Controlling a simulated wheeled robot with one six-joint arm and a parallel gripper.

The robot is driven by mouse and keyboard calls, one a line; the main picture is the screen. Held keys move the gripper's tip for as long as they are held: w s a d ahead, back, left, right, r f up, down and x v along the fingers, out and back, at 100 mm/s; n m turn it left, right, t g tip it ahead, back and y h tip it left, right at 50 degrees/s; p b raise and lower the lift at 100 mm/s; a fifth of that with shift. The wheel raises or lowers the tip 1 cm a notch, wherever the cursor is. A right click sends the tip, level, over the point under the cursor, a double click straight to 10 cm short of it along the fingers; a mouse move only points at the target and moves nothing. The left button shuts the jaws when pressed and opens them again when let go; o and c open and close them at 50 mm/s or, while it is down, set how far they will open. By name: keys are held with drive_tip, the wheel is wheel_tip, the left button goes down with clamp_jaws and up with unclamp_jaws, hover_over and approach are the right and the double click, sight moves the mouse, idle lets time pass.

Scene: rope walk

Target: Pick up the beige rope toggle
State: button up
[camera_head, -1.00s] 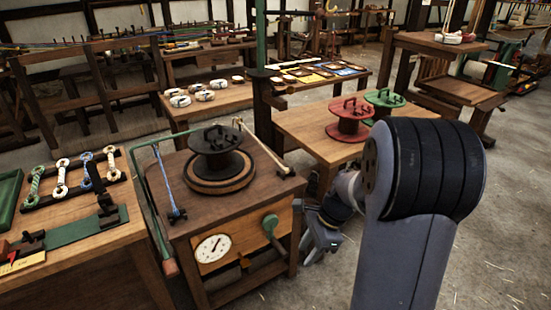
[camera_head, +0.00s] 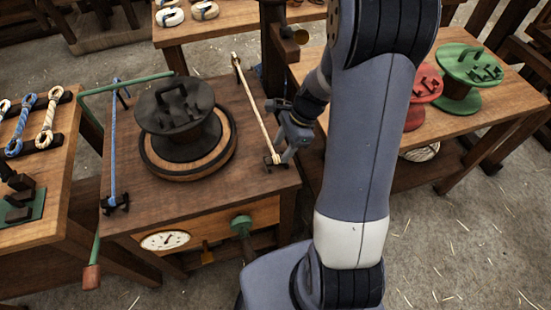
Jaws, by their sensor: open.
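The beige rope (camera_head: 254,108) runs along the right side of the dark wooden bench top. Its near end carries a small dark toggle (camera_head: 271,159) near the bench's front right edge. My gripper (camera_head: 285,155) is open, close beside the toggle on its right. In this view I cannot tell whether the fingers touch the toggle or are around it. My arm comes down from the right and hides the space behind it.
A black spool (camera_head: 181,110) stands on a round wooden base mid-bench. A blue rope (camera_head: 113,150) with a dark toggle lies at left under a green bar. A crank with a green hub (camera_head: 241,224) juts from the bench front. Red (camera_head: 425,82) and green (camera_head: 470,66) reels stand on the right table.

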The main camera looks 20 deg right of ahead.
sight(277, 157)
drive_tip(key=x, duration=0.4)
drive_tip(key=shift+w+d+f, duration=0.15)
drive_tip(key=shift+w+f, duration=0.1)
drive_tip(key=shift+f, duration=0.05)
clamp_jaws()
